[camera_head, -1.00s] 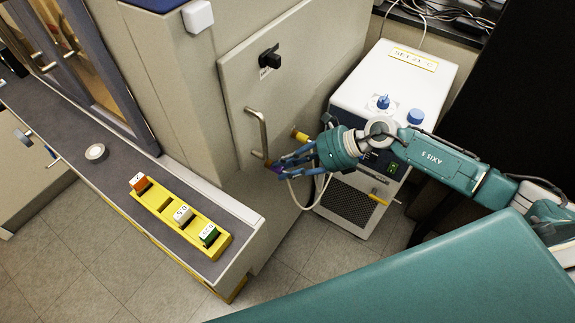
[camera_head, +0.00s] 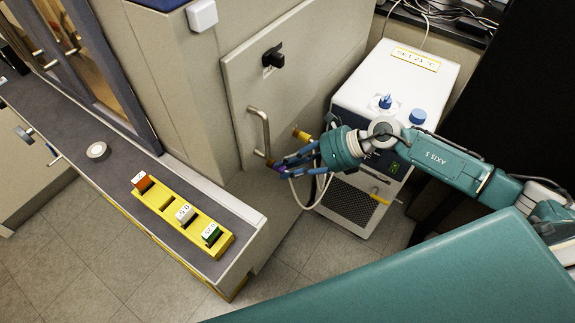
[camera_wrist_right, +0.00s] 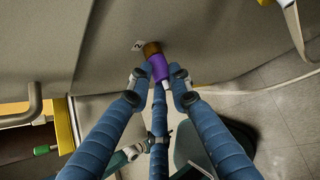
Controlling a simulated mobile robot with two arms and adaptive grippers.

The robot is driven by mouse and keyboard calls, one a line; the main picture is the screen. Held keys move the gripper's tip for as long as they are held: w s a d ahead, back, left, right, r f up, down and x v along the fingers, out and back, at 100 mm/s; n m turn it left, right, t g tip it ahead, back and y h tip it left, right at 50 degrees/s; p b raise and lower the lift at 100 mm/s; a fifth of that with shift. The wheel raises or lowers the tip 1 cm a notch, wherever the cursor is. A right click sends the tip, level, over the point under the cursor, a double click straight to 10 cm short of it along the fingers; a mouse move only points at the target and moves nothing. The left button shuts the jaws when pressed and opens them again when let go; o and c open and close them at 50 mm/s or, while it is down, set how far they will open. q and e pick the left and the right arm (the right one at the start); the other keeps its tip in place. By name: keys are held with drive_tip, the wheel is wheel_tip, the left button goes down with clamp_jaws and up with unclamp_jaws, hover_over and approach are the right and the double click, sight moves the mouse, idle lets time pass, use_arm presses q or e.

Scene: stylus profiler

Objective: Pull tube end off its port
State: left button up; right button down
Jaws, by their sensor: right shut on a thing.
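The tube end is a purple sleeve (camera_wrist_right: 159,68) on a pale tube. In the right wrist view it sits against a brass port (camera_wrist_right: 151,49) on the beige panel, beside a small label with a 2. I see no clear gap between sleeve and port. My right gripper (camera_wrist_right: 157,82) has its blue fingers closed around the purple sleeve. In the head view the right gripper (camera_head: 284,164) is at the lower part of the panel, right of the door handle, and its fingers hide most of the sleeve. My left gripper is in neither view.
A second brass fitting (camera_head: 301,135) is just above the gripper. The door handle (camera_head: 262,132) is close on the left. A white chiller unit (camera_head: 393,75) stands behind my right arm. A yellow block holder (camera_head: 159,198) lies on the grey ledge. Tiled floor is open below.

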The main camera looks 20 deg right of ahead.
drive_tip(key=shift+s+d, duration=0.15)
drive_tip(key=shift+d, duration=0.45)
drive_tip(key=shift+s+d, duration=0.5)
drive_tip(key=shift+s, duration=0.25)
drive_tip(key=shift+s+d, duration=0.45)
drive_tip(key=shift+s, duration=0.3)
drive_tip(key=shift+s+d+r+p, duration=0.65)
drive_tip(key=shift+s+d+r, duration=0.1)
drive_tip(key=shift+s, duration=0.25)
drive_tip(key=shift+s+d+r+p, duration=0.6)
drive_tip(key=shift+s+d+r, duration=0.15)
drive_tip(key=shift+s, duration=0.25)
